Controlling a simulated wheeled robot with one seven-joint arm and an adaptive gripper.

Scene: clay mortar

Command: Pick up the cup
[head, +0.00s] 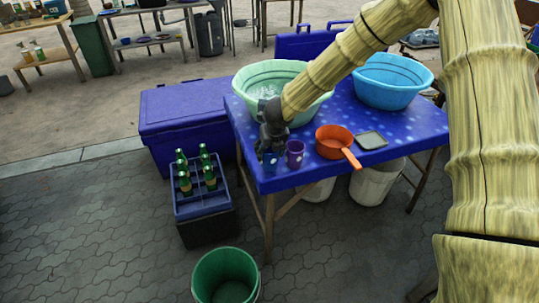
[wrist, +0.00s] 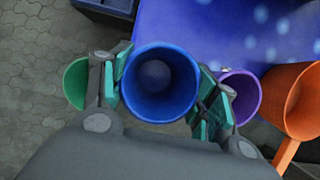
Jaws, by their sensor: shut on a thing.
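A blue cup (wrist: 158,98) is upright, seen from above in the wrist view with its open mouth facing the camera. My gripper (wrist: 164,77) has one green-padded finger on each side of it and is shut on it. In the head view the blue cup (head: 270,161) shows small under my gripper (head: 271,148), at the front left corner of the blue table (head: 375,177). The gripper hides part of it. I cannot tell whether its base touches the tabletop.
A purple cup (head: 295,153) stands close to the right of the gripper, with an orange pan (head: 333,142) beyond it. A green basin (head: 262,72) and a blue basin (head: 392,80) stand behind. A bottle crate (head: 196,202) and green bucket (head: 226,278) are on the floor.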

